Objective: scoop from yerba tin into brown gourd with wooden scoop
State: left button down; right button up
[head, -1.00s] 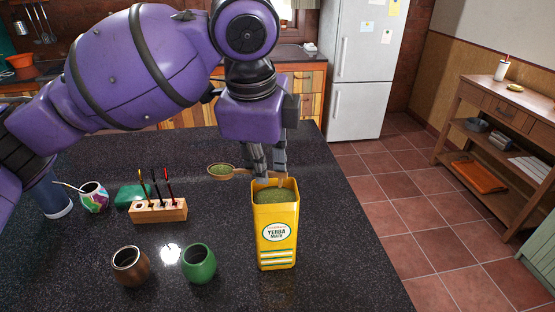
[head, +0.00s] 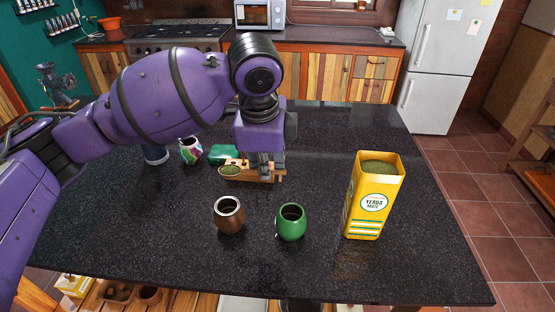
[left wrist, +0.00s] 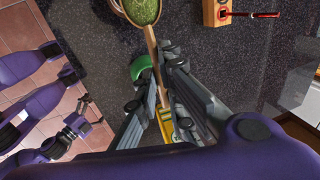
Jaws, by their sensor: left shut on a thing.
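My left gripper (head: 266,178) is shut on the handle of the wooden scoop (left wrist: 151,48), above the counter. The scoop's bowl points left in the head view and holds a heap of green yerba (head: 230,170); it also shows in the left wrist view (left wrist: 141,9). The brown gourd (head: 229,218), with a metal rim, stands upright in front of the scoop bowl in the head view. The bowl is apart from the gourd and behind it in the picture. The yellow yerba tin (head: 367,208) stands open at right, filled with green yerba.
A green gourd (head: 291,223) stands between the brown gourd and the tin. Behind the scoop are a painted gourd (head: 190,151), a green item (head: 221,154) and a wooden straw holder (left wrist: 210,12), partly hidden by my gripper. The front of the dark counter (head: 130,235) is clear.

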pick_arm(q)
jog(key=shift+a+f, duration=0.35)
jog(key=shift+a, duration=0.45)
pick_arm(e)
jog(key=shift+s+a, duration=0.15)
jog(key=shift+a, duration=0.3)
pick_arm(q)
jog(key=shift+d, duration=0.1)
pick_arm(e)
jog(key=shift+d, duration=0.1)
